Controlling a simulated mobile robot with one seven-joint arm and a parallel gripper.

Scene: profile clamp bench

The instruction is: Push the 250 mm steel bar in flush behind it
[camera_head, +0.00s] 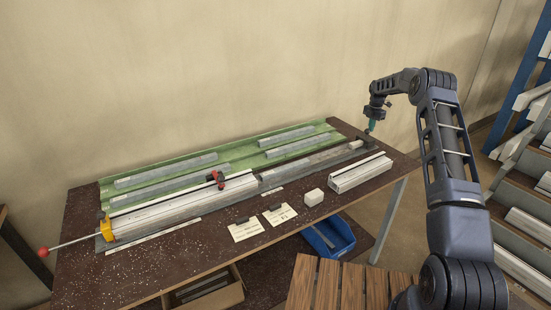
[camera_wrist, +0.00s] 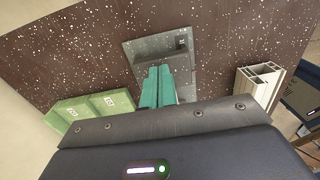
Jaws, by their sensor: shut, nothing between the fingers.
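My gripper (camera_head: 371,128) has its teal fingers pressed together, pointing down over the right end of the clamp rail (camera_head: 318,162). In the wrist view the shut fingers (camera_wrist: 158,85) are over the rail's grey end plate (camera_wrist: 182,45); whether they touch anything is unclear. A long pale profile (camera_head: 180,208) lies along the left part of the rail. To its right, a grey bar-like piece (camera_head: 290,174) lies in line with it. Several grey bars, one of them at the back left (camera_head: 165,170), lie in the green tray (camera_head: 232,154). I cannot tell which is the 250 mm bar.
A yellow clamp (camera_head: 106,228) with a red-knobbed rod is at the rail's left end. A red-handled clamp (camera_head: 219,178) stands by the profile. A blue bin (camera_head: 330,238) is below.

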